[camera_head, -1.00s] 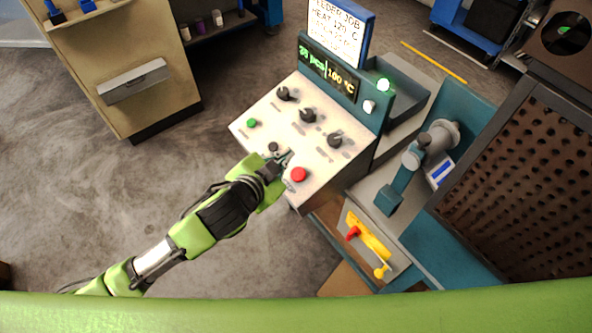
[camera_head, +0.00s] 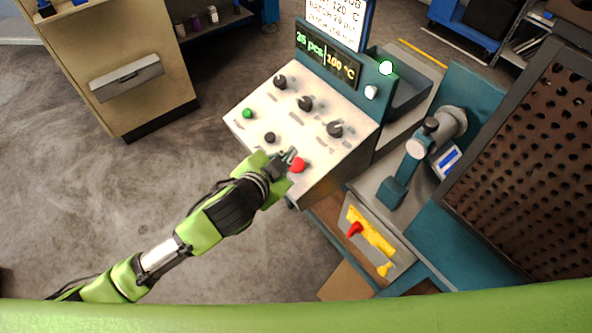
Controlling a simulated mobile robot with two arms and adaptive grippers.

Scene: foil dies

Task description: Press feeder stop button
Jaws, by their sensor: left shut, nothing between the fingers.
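The control panel (camera_head: 318,150) has a pale sloping face with a green button (camera_head: 247,113), a black button (camera_head: 270,137) and a red button (camera_head: 298,165) along its front edge. Their labels are too small to read. My left gripper (camera_head: 289,156) is shut and empty, with its fingertips beside the red button and partly in front of its left edge. I cannot tell whether they touch it. The black button is clear of the gripper, to its upper left. My right gripper is not in view.
Three dark knobs (camera_head: 305,104) sit behind the buttons. A teal machine (camera_head: 398,185) with a perforated guard (camera_head: 530,160) stands at the right. A yellow-and-red lever switch (camera_head: 370,238) is below it.

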